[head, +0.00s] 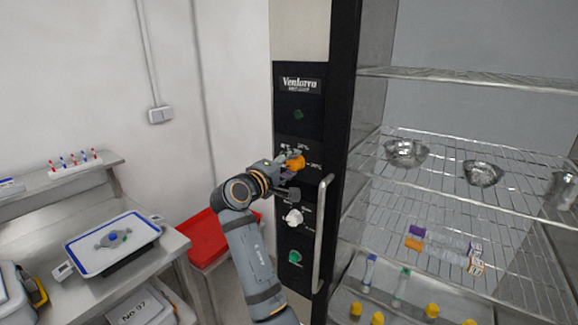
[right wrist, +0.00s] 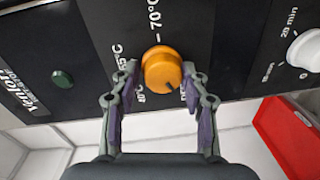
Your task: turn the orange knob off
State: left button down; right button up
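The orange knob (head: 296,162) is on the dark control panel of the tall cabinet. In the right wrist view the orange knob (right wrist: 162,70) has temperature marks around it, one reading 70°C, and a dark mark on its lower right edge. My right gripper (head: 284,164) is at the knob in the head view. In the right wrist view its fingers (right wrist: 160,72) are spread, one on each side of the knob. A small gap shows on the left; I cannot tell whether the right finger touches. My left gripper is out of view.
Below the knob are a white knob (head: 293,217) and a green button (head: 295,256). A vertical handle (head: 322,235) stands just right of the panel. Wire shelves (head: 500,215) hold metal bowls and tubes. A red bin (head: 206,240) is at lower left, beside a steel bench (head: 150,262).

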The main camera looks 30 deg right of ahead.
jog(key=shift+o, duration=1.2)
jog(key=shift+d+f, duration=0.1)
jog(key=shift+d, duration=0.1)
